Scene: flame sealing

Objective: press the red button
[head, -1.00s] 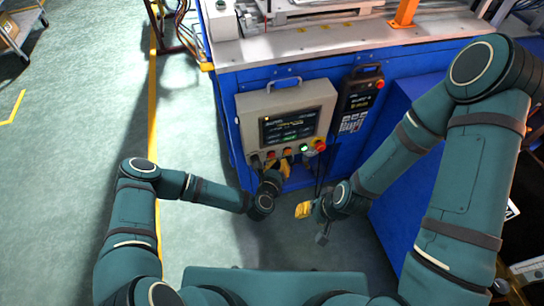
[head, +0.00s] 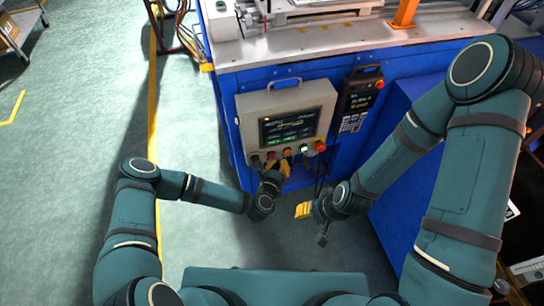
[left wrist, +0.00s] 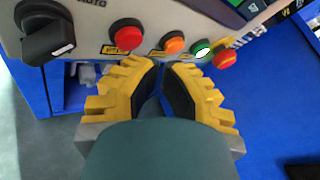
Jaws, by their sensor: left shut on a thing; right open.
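The grey control box (head: 245,125) on the blue machine carries a row of buttons. In the left wrist view the red button (left wrist: 126,35) sits between a black knob (left wrist: 48,32) and an orange button (left wrist: 174,41). A lit green button (left wrist: 202,49) and a second red button (left wrist: 224,57) follow to the right. My left gripper (left wrist: 158,64) is shut, its yellow fingertips close together just below the red and orange buttons. I see nothing held between them; contact with the panel cannot be told. My right gripper (head: 303,211) is open and empty, lower right of the box.
A black handheld panel (head: 358,100) with a red button hangs right of the box. The machine's worktop (head: 320,38) lies above. A blue cabinet wall (head: 400,190) stands at the right.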

